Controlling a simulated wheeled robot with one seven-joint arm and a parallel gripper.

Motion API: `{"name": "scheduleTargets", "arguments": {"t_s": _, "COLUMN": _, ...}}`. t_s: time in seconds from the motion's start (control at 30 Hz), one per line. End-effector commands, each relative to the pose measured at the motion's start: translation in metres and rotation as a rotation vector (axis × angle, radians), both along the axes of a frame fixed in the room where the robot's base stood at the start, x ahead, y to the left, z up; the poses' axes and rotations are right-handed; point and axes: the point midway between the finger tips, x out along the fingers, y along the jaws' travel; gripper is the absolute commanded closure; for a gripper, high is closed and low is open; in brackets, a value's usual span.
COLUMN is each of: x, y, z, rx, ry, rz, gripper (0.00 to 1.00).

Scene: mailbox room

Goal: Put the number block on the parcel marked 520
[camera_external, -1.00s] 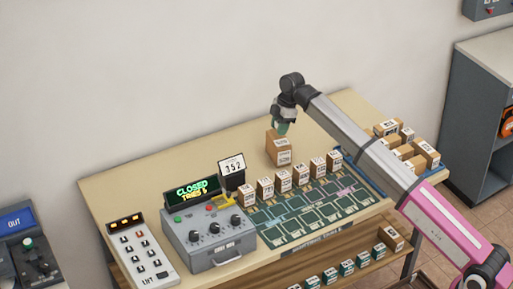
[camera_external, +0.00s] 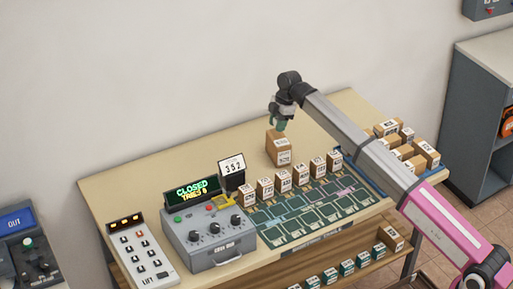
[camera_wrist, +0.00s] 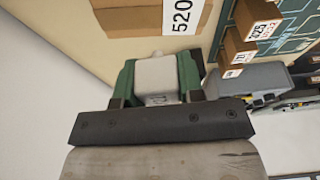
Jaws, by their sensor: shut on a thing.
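The parcel marked 520 (camera_wrist: 140,18) is a brown box with a white label, seen at the top of the wrist view. In the external view the tall brown parcel (camera_external: 279,148) stands on the table behind the row of small boxes. In the external view my gripper (camera_external: 278,122) is just above the parcel's top, pointing down. I cannot tell whether the block touches the parcel.
Several small labelled boxes (camera_external: 283,182) stand in a row by a green slotted board (camera_external: 310,212). A grey control box (camera_external: 208,238) with a CLOSED display (camera_external: 192,189) and a 352 sign (camera_external: 232,166) stand left. More boxes (camera_external: 404,152) sit right. The table's back left is clear.

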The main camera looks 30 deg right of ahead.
Motion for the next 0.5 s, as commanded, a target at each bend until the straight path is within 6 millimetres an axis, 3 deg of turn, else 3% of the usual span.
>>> {"name": "scheduleTargets", "arguments": {"t_s": 0.5, "x": 0.002, "y": -0.002, "z": -0.042, "rx": 0.0, "ry": 0.0, "rz": 0.001, "gripper": 0.87}}
